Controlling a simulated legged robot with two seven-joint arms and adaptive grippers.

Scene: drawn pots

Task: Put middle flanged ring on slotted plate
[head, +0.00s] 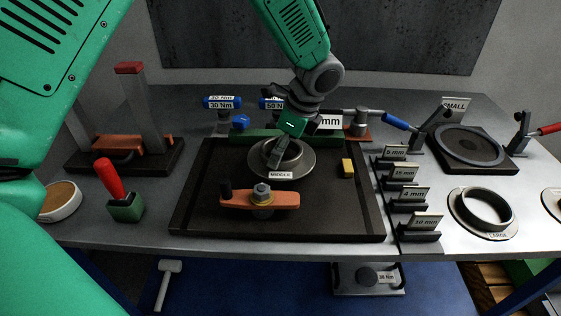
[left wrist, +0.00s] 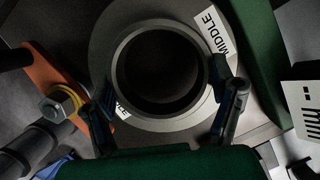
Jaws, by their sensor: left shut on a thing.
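The middle flanged ring (head: 295,165), grey with a wide flange and a white MIDDLE label, is near the back of the dark board (head: 330,205). My left gripper (head: 279,155) reaches down from above and is shut on it. In the left wrist view the two fingers (left wrist: 168,105) lie at opposite sides of the ring's collar (left wrist: 118,62), over the flange. I cannot tell whether the ring rests on the board or hangs just above it. My right gripper is out of view.
An orange clamp bar (head: 235,200) with a nut stands in front of the ring. A yellow block (head: 347,167) lies to its right. Several labelled gauge stands (head: 411,195) line the board's right. The large ring (head: 485,208) and a dark round piece (head: 466,143) are further right.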

